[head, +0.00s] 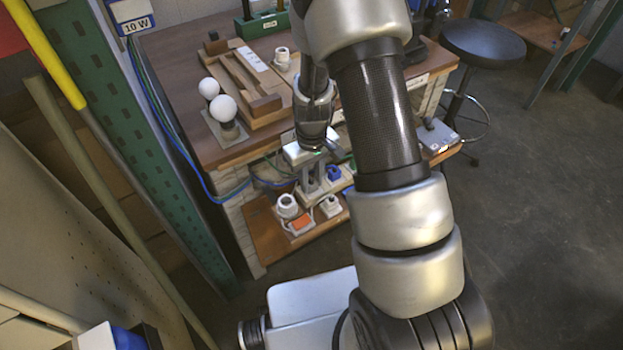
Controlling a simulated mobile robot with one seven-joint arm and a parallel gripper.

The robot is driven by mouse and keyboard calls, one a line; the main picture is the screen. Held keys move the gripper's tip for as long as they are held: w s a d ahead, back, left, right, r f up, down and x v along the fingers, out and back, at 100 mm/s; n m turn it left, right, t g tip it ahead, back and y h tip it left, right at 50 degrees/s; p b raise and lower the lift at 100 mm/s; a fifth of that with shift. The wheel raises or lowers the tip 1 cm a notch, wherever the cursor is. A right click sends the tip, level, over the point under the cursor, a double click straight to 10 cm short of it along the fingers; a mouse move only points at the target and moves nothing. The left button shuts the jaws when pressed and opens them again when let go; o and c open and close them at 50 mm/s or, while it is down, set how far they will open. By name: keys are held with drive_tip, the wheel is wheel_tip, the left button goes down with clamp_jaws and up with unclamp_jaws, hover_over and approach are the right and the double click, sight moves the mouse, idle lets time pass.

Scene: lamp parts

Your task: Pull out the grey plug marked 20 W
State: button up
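My gripper (312,186) points down over the low shelf (268,237) in front of the workbench. Its pale hand and two short grey fingers show small, above a pale strip with plugs. I cannot tell whether the fingers are apart or closed on something. A blue plug (334,173) stands just right of the fingers. A white plug or socket piece (330,206) is below and to the right. No grey plug can be made out for sure, and no 20 W marking is readable; the fingers and my arm hide part of the strip.
A white lamp socket (288,206) and an orange piece (300,225) are on the shelf's left. Two white bulbs (223,107) and a wooden tray (243,83) lie on the workbench (180,60). Blue cables (232,196) hang at its left. A black stool (483,45) stands right.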

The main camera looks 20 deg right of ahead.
sight(312, 180)
clamp_jaws()
drive_tip(key=shift+r+p, duration=0.55)
drive_tip(key=shift+r, duration=0.25)
idle(0.5)
drive_tip(key=shift+r+p, duration=1.7)
drive_tip(key=shift+r, duration=0.65)
